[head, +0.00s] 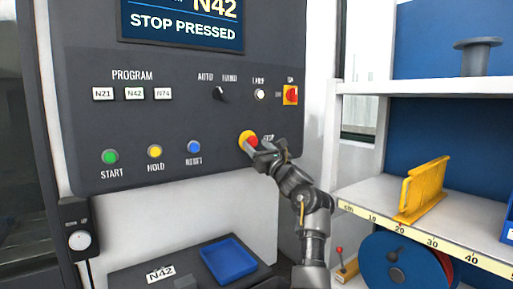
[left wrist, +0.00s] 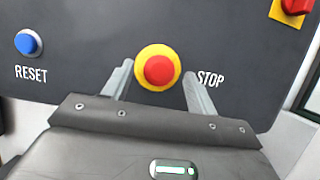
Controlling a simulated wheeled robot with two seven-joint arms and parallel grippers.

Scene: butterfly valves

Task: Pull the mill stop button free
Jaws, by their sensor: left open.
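The mill stop button is a red mushroom head (left wrist: 159,70) on a yellow ring (left wrist: 159,52), on the dark control panel (head: 205,115). In the head view the stop button (head: 246,139) is partly covered by my left gripper (head: 255,149). In the left wrist view my left gripper (left wrist: 158,85) is open, its two grey fingers to the left and right of the button's lower part. I cannot tell whether the fingers touch it. The screen (head: 185,22) reads "STOP PRESSED". My right gripper is not in view.
Green start (head: 110,156), yellow hold (head: 155,151) and blue reset (head: 194,147) buttons lie left of the stop button. A red switch on a yellow plate (head: 290,95) is above right. A blue tray (head: 228,261) sits below; a shelf (head: 375,200) stands right.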

